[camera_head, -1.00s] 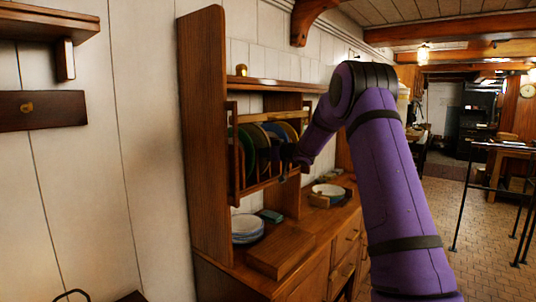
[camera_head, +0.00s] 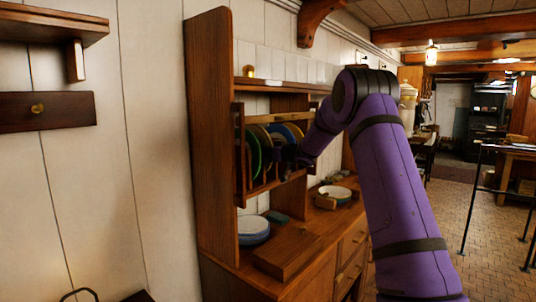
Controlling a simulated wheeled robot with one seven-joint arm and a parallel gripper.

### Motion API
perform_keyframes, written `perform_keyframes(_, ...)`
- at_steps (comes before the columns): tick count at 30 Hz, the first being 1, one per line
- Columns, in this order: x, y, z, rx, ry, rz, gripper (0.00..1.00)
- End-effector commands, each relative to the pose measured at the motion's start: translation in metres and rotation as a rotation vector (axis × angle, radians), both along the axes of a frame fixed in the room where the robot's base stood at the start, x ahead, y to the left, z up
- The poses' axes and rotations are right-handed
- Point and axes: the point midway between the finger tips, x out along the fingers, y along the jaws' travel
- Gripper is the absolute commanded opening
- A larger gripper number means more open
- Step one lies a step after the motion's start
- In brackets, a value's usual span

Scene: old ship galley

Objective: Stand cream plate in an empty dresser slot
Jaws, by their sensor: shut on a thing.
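The wooden dresser (camera_head: 212,140) stands against the white wall with a slatted plate rack (camera_head: 240,160) in its upper part. Several plates stand on edge in the rack: a green plate (camera_head: 253,158), a cream-tan plate (camera_head: 262,137) beside it, then a blue plate (camera_head: 293,131) and another tan one, partly hidden. My gripper (camera_head: 286,160) is dark and small at the rack's front, close to the plates. It is shut on a plate, seemingly the cream one, but its fingers and the contact are hard to make out. My purple arm hides the rack's right end.
On the dresser's counter are stacked blue-rimmed plates (camera_head: 253,232), a wooden board or box (camera_head: 287,256) and a white dish (camera_head: 335,193) further back. A small brass object (camera_head: 249,71) sits on the top shelf. The tiled floor at right is open before a black railing.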

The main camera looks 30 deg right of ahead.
Motion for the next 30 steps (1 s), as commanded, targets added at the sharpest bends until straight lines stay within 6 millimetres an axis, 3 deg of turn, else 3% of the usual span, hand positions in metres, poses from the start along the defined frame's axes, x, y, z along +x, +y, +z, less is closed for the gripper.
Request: perform_keyframes(30,0.004,0.001,-0.013,0.001,-0.002,0.0,0.0)
